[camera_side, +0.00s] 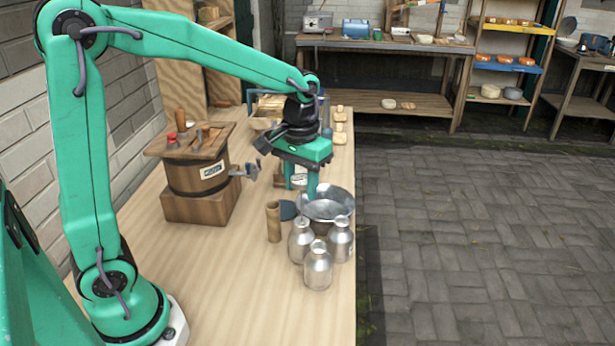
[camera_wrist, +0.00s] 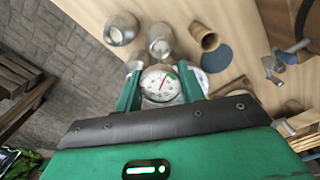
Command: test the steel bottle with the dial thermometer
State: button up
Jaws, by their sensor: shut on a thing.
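My gripper (camera_side: 301,186) is shut on the dial thermometer (camera_wrist: 160,84), whose round white face with a red and green scale shows between the fingers in the wrist view. In the side view the thermometer is small and mostly hidden by the fingers. My gripper is behind the bottles, by the basin's left rim. I cannot tell the stem tip's position.
The metal basin (camera_side: 341,205) stands near the table's right edge. A wooden cup (camera_side: 273,224) stands left of the bottles, with a blue disc (camera_side: 288,211) behind it. A wooden barrel churn (camera_side: 194,178) with a crank stands at left. The table's front is clear.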

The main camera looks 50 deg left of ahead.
aim_at(302, 222)
jog(key=shift+f, duration=4.9)
dwell(1.5)
dwell(0.5)
jog(key=o, duration=0.8)
jog(key=c, duration=0.3)
jog(key=shift+c, duration=0.2)
jog(key=shift+r, duration=0.15)
